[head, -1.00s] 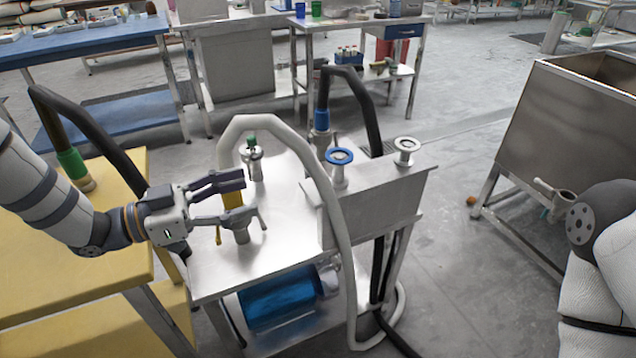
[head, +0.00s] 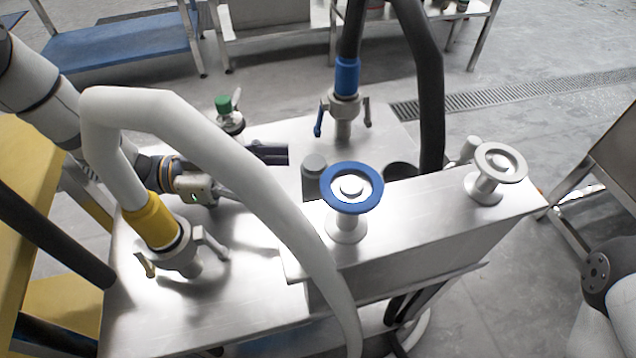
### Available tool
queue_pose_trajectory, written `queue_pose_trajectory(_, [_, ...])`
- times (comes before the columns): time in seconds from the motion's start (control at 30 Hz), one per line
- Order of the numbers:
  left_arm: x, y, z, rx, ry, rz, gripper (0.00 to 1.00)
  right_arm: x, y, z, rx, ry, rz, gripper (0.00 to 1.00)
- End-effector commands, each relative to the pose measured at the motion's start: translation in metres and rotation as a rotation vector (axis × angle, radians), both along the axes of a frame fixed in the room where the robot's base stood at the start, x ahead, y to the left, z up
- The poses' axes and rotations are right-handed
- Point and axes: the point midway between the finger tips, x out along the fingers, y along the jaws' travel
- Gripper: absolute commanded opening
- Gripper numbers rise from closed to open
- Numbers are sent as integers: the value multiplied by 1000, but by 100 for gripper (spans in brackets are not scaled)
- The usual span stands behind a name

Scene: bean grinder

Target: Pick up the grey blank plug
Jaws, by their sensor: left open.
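A short grey cylinder (head: 314,178) with a flat, lighter top stands on the steel table behind the blue-ringed flange; it looks like the grey blank plug. My left gripper (head: 284,172) reaches in from the left, behind the pale hose. Its dark far finger ends just left of the grey cylinder. Its near finger is largely hidden by the hose. The gripper is open, and nothing shows between the fingers. I cannot tell whether it touches the cylinder. My right gripper is not in view; part of my right arm shows at the right edge.
The pale hose (head: 205,125) with a yellow collar (head: 152,222) arches over my left gripper. A blue-ringed flange (head: 347,226) and a grey flange (head: 487,187) stand on the raised steel box. A blue-collared black hose (head: 346,76) and a green-topped fitting (head: 229,114) stand behind.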

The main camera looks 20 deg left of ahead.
Motion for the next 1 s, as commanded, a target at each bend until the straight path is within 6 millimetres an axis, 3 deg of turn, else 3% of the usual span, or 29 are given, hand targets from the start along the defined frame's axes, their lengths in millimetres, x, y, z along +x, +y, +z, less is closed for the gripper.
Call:
queue_pose_trajectory(0.33, [19,-58,0,-1,-1,-1,59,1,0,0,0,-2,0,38])
queue_pose_trajectory(0.6, [22,-65,1,1,-3,2,59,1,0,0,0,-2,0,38])
queue_pose_trajectory(0.63, [22,-65,1,1,-3,2,57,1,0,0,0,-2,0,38])
queue_pose_trajectory(0.9, [22,-65,1,1,-3,2,0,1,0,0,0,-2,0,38])
queue_pose_trajectory(1.0, [22,-65,2,-2,-5,2,0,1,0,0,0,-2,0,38])
